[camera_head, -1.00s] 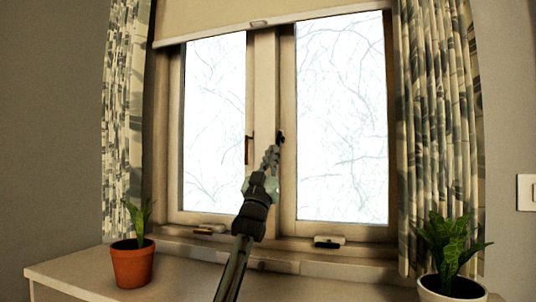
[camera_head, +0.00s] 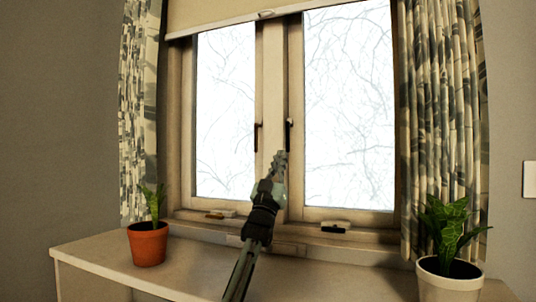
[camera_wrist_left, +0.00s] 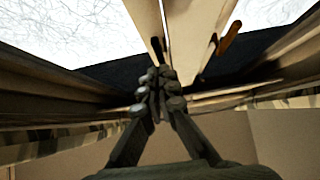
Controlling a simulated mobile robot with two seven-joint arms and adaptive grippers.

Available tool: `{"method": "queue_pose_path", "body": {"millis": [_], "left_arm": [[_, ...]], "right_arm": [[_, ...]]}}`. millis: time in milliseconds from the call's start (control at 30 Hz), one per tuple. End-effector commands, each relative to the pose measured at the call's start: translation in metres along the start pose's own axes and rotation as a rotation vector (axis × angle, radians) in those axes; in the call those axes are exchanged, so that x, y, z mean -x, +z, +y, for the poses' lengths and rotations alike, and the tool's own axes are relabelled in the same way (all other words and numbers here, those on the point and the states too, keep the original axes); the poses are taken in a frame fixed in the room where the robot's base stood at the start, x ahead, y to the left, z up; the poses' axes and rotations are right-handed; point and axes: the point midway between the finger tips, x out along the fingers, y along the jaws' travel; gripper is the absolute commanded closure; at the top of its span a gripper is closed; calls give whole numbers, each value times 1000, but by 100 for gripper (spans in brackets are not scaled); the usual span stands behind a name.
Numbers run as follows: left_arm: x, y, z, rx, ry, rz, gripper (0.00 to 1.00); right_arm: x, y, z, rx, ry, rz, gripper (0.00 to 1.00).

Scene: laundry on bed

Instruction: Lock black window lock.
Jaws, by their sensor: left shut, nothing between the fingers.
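The black window lock (camera_head: 289,133) is a slim dark handle on the inner edge of the right sash. It looks roughly vertical, and its lower end is close to my gripper. My left gripper (camera_head: 279,158) is shut and empty, just below the lock in the head view; I cannot tell whether they touch. In the left wrist view the closed fingers (camera_wrist_left: 157,78) are in the middle, with a dark handle (camera_wrist_left: 157,48) just above them that looks like the black lock. My right gripper is not in view.
A brown handle (camera_head: 257,137) is on the left sash. Two stays (camera_head: 336,227) lie along the lower frame. Potted plants stand left (camera_head: 148,243) and right (camera_head: 449,280) on the pale surface (camera_head: 195,266). Curtains flank the window, with a blind (camera_head: 215,14) above.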

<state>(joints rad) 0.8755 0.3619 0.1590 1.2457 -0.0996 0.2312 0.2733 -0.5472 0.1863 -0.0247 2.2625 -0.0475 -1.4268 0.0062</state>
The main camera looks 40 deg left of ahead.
Motion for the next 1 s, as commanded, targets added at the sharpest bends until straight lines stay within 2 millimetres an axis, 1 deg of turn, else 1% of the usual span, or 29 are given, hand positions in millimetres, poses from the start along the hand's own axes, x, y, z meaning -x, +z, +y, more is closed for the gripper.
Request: {"method": "queue_pose_path", "body": {"millis": [33,300,500,667,1000], "left_arm": [[6,-12,0,-2,2,7,100],[46,-54,0,-2,2,6,100],[68,-78,0,-1,1,5,100],[75,-86,0,0,1,5,100],[76,-87,0,-1,0,5,100]], "right_arm": [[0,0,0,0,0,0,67],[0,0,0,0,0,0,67],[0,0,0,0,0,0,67],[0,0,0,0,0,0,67],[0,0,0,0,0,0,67]]}}
